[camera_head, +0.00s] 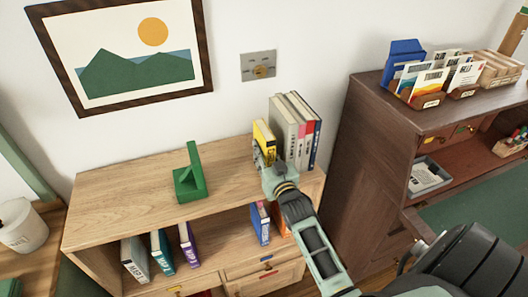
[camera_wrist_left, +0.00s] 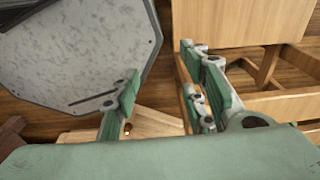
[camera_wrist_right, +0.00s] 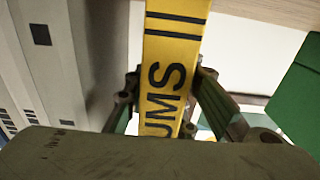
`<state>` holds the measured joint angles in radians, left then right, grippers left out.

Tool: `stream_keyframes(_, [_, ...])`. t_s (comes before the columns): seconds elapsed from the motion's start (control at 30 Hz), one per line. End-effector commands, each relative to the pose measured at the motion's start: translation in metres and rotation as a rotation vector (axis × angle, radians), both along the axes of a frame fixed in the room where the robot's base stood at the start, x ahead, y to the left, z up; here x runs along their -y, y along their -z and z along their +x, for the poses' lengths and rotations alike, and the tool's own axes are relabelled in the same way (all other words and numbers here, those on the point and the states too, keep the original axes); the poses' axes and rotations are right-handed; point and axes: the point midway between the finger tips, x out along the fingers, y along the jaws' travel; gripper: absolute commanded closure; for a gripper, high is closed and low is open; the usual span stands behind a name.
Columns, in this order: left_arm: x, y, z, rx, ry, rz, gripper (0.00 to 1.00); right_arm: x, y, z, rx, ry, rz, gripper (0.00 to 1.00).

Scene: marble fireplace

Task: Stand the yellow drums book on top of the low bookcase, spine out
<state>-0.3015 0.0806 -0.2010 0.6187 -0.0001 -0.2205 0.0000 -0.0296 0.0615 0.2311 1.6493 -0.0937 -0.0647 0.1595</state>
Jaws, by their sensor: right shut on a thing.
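The yellow drums book (camera_head: 263,138) is upright at the left end of a row of books on top of the low bookcase (camera_head: 130,190). My right gripper (camera_head: 266,165) is shut on its lower part. In the right wrist view the yellow spine (camera_wrist_right: 174,55), lettered "UMS" in the visible part, faces the camera between the fingers (camera_wrist_right: 168,100). Whether its bottom touches the top is hidden by the gripper. My left gripper (camera_wrist_left: 160,100) shows only in the left wrist view, with its fingers apart and nothing between them.
A green bookend (camera_head: 190,180) stands to the left, with bare wood between. A dark desk with a hutch (camera_head: 350,150) is close on the right.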

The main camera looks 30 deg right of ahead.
Motion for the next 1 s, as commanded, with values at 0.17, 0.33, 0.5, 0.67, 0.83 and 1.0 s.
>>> stream_keyframes(0.17, [0.000,0.000,0.002,0.003,0.000,-0.001,0.60,0.000,-0.002,0.000,0.005,0.000,-0.001,1.00])
stream_keyframes(0.33, [0.001,0.001,0.003,0.004,0.000,-0.001,0.60,0.000,0.001,0.000,0.000,0.000,0.001,0.68])
stream_keyframes(0.5, [0.001,0.001,0.003,0.004,0.000,-0.001,0.60,0.000,0.001,0.000,0.000,0.000,0.001,0.58])
stream_keyframes(0.67, [0.001,0.001,0.003,0.005,0.000,-0.001,0.60,0.000,0.001,0.000,0.000,0.000,0.001,0.58])
stream_keyframes(0.83, [0.001,0.001,0.003,0.005,-0.001,-0.001,0.60,-0.001,0.000,-0.003,-0.001,0.000,0.001,0.58])
stream_keyframes(1.0, [0.000,0.006,0.003,0.005,-0.001,-0.001,0.60,-0.007,0.002,-0.028,-0.002,0.000,0.001,0.58])
